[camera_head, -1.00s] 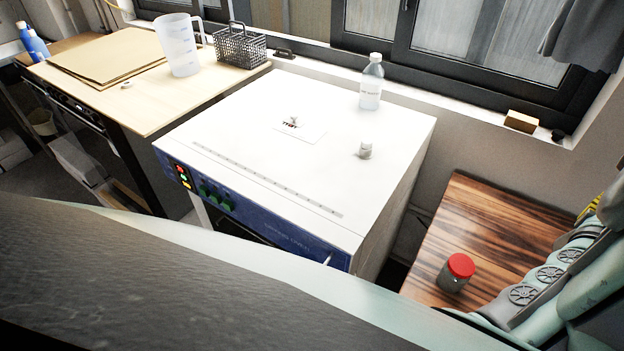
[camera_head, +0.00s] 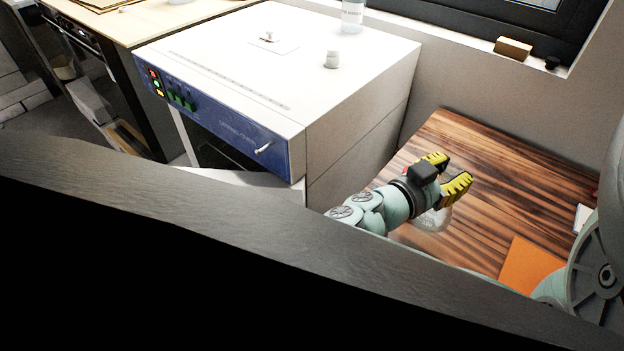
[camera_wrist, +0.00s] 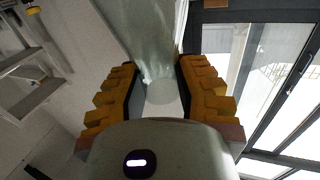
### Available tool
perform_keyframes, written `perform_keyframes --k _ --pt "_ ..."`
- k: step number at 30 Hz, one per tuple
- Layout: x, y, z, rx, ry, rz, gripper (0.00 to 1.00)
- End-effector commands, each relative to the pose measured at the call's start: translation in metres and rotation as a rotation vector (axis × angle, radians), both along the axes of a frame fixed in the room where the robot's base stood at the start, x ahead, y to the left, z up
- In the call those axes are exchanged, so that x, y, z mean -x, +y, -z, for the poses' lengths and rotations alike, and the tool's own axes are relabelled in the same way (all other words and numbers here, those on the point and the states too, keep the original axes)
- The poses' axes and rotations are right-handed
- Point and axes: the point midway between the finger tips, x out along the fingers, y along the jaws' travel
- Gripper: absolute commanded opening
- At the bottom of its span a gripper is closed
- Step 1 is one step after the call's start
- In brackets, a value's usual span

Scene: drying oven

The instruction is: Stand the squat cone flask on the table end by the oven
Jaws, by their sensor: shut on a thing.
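My gripper (camera_head: 450,178) is above the dark striped wooden table (camera_head: 510,170), to the right of the oven (camera_head: 345,130). Its yellow-padded jaws are shut on a clear glass flask (camera_head: 436,219), which shows below and behind the jaws. In the wrist view the glass (camera_wrist: 150,38) sits between the two pads of my gripper (camera_wrist: 158,80). The flask's full outline is partly hidden by the jaws and wrist, and I cannot tell whether its base touches the table.
A red bit (camera_head: 404,168), likely the jar's lid, shows behind my gripper. An orange sheet (camera_head: 529,265) lies at the table's front right, with a white item (camera_head: 583,218) at the right edge. The table's back middle is clear.

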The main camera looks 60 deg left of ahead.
Motion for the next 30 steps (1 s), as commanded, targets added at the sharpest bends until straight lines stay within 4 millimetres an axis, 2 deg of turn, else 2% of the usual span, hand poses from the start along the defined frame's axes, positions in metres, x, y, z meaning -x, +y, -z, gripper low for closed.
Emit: perform_keyframes --k 1,5,8,10,14,24,30 --pt "0.013 0.01 0.008 -0.002 -0.001 -0.016 0.0" --pt "0.032 0.02 0.007 -0.003 -0.011 -0.023 0.0" --pt "0.037 0.023 0.006 -0.001 -0.017 -0.026 0.0" --pt "0.032 0.02 0.006 -0.001 -0.02 -0.023 0.0" --pt "0.006 0.007 0.007 -0.001 -0.024 -0.014 0.0" --pt "-0.075 -0.027 0.015 -0.002 -0.022 -0.016 0.0" --pt "-0.104 -0.039 0.018 -0.002 -0.02 -0.019 0.0"
